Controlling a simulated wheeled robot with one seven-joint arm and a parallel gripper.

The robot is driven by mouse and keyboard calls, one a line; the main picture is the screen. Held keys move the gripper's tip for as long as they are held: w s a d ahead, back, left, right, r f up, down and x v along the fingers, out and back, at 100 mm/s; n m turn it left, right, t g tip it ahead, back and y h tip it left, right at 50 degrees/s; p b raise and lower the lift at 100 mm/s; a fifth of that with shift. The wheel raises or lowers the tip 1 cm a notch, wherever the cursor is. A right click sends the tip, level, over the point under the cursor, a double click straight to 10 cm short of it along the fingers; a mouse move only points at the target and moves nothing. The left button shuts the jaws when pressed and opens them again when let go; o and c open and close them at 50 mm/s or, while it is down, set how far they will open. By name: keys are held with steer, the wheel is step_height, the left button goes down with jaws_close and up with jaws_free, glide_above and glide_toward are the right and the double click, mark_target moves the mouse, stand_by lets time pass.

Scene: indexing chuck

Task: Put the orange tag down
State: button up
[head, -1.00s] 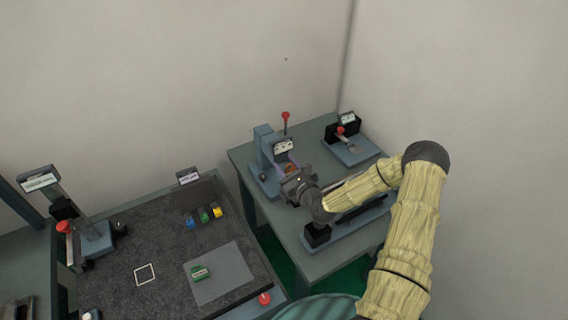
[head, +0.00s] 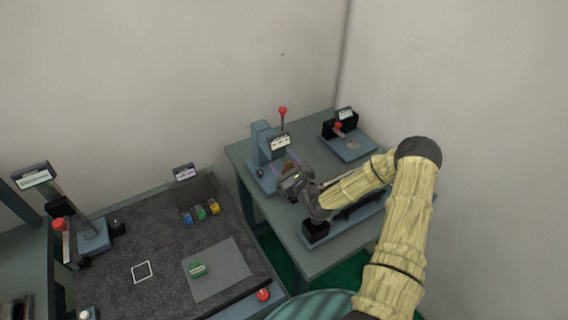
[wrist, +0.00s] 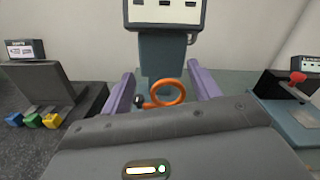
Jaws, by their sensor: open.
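An orange ring-shaped tag (wrist: 167,93) shows in the wrist view, in front of the blue-grey post of a fixture (wrist: 161,55). A small dark piece sits at its left end. My gripper (wrist: 160,90) is open, its two purple fingers apart on either side of the tag, with visible gaps. In the head view my gripper (head: 287,172) is at the fixture (head: 262,150) with the red-knobbed lever on the grey-green table. The tag is too small there to make out clearly. Whether it rests on the fixture's base or hangs is unclear.
A second fixture (head: 348,143) with a red knob stands at the table's back right.

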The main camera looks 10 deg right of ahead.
steer(key=shift+r, duration=0.2)
steer(key=b+v, duration=0.4)
steer(key=v, duration=0.8)
steer(key=shift+b, duration=0.35)
steer(key=shift+w+f, duration=0.1)
